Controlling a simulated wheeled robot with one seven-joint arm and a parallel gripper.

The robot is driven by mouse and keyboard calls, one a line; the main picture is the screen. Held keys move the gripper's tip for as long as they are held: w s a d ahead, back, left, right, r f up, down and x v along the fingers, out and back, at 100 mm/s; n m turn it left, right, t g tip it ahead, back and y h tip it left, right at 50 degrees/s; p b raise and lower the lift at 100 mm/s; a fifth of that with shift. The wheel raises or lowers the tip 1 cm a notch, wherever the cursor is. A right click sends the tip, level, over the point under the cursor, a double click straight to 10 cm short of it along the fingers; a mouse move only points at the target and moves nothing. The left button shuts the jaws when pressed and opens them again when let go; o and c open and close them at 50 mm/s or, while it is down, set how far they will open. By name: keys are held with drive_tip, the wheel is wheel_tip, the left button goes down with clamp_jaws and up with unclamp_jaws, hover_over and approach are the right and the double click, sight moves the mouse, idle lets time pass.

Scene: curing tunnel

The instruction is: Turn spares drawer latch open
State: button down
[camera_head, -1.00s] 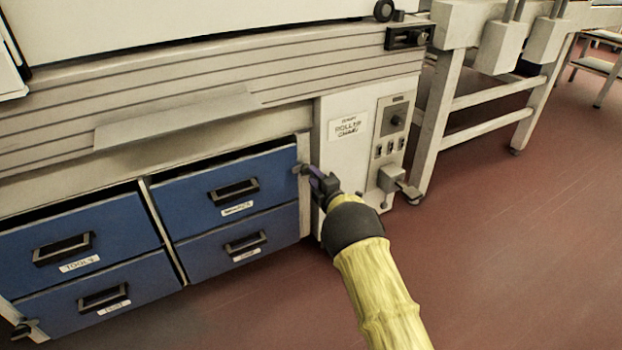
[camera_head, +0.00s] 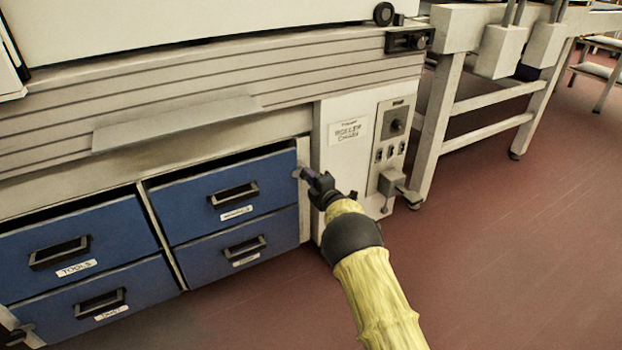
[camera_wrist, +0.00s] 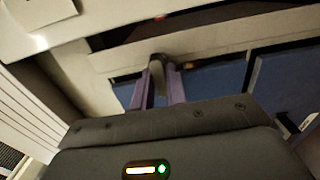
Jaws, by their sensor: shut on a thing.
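My gripper (camera_head: 309,176) is at the right edge of the upper right blue drawer (camera_head: 189,203), at a small grey latch (camera_head: 297,172) on the cabinet frame. In the wrist view my gripper (camera_wrist: 157,85) has its two purple-grey fingers closed around the latch (camera_wrist: 157,63), whose rounded grey top shows between them. The fingers and my dark wrist hide most of the latch in the head view. The latch's exact turn angle is hard to tell.
More blue drawers, labelled, sit left and below, including a tools drawer (camera_head: 70,245). A control panel (camera_head: 393,130) with knob and switches is right of the latch. A pale-legged bench (camera_head: 470,100) stands farther right. Red floor in front is clear.

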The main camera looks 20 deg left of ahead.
drive_tip(key=shift+m+p, duration=0.4)
drive_tip(key=shift+p, duration=0.1)
drive_tip(key=m+p, duration=0.7)
drive_tip(key=m, duration=1)
idle(0.5)
drive_tip(key=c, duration=1.4)
unclamp_jaws()
drive_tip(key=shift+d, duration=0.1)
